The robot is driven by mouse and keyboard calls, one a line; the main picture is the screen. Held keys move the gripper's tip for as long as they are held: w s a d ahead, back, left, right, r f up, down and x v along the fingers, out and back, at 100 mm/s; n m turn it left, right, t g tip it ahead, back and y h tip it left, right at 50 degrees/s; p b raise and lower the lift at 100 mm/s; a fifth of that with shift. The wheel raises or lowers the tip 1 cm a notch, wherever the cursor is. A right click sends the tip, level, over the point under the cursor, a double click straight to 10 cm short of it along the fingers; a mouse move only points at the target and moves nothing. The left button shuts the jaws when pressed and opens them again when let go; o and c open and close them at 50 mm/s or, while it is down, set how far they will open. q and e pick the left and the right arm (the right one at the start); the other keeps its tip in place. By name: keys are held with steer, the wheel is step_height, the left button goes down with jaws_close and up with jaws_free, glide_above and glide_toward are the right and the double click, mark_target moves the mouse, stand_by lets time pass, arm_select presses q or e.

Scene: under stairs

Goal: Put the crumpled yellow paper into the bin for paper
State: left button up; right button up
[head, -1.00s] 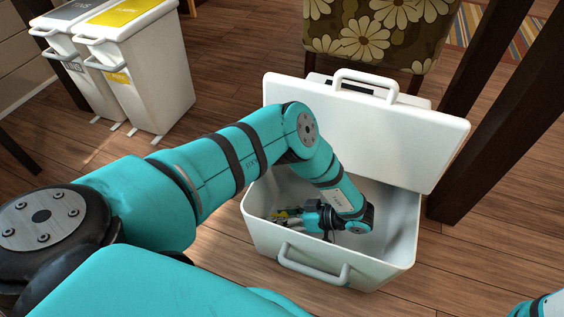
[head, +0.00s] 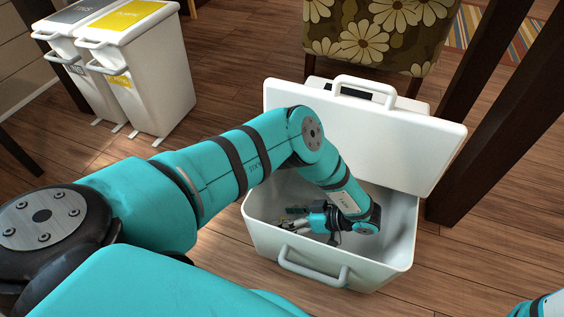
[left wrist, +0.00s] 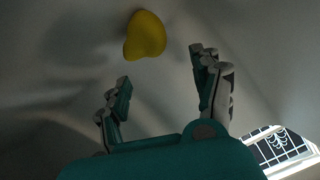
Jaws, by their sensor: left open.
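The crumpled yellow paper (left wrist: 145,35) shows in the left wrist view, against the pale inner surface of the white container (head: 262,237). My left gripper (head: 288,218) is down inside that open container in the head view. Its two fingers are spread and empty in the left wrist view (left wrist: 160,68). The paper lies just beyond the fingertips, apart from them, nearer the left finger. In the head view I cannot make out the paper clearly. My right gripper is out of view.
The container's lid (head: 420,140) stands raised behind it. A bin with a yellow-panelled lid (head: 150,85) and a bin with a grey-panelled lid (head: 75,45) stand at the upper left, lids closed. A flowered chair (head: 380,35) and dark posts (head: 500,110) stand behind. Wooden floor lies between.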

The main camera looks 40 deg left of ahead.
arm_select(q)
steer(key=p+v, duration=0.1)
steer(key=v, duration=0.4)
steer(key=shift+d+r, duration=0.15)
steer(key=shift+d, duration=0.15)
